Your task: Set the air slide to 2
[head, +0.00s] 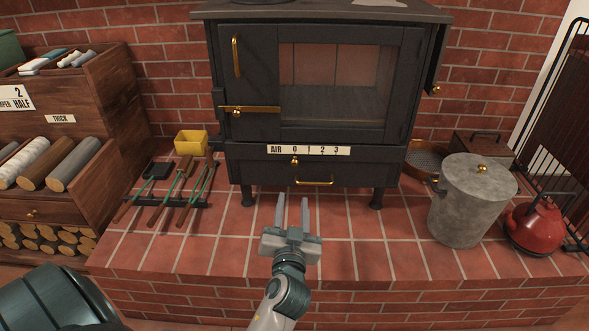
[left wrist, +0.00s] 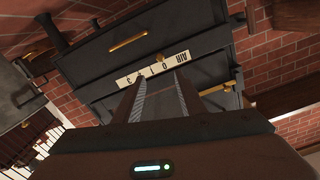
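The air slide is a small brass knob (head: 295,161) on the dark stove front. It sits under the 0 of a white scale plate (head: 343,151) marked AIR 0 1 2 3. In the left wrist view the plate (left wrist: 130,78) appears upside down, with the small knob (left wrist: 159,58) at its edge. My left gripper (head: 293,199) is open and empty, in front of and below the stove's lower panel, with its fingers pointing toward it. It appears apart from the knob. My right gripper is not in view.
A brass drawer handle (head: 314,183) lies just below the knob. A latch bar (head: 250,108) sits higher left. Fire tools (head: 178,200) and a yellow bin (head: 190,142) stand left; a grey lidded bucket (head: 470,205) and red kettle (head: 537,225) right. The middle hearth is clear.

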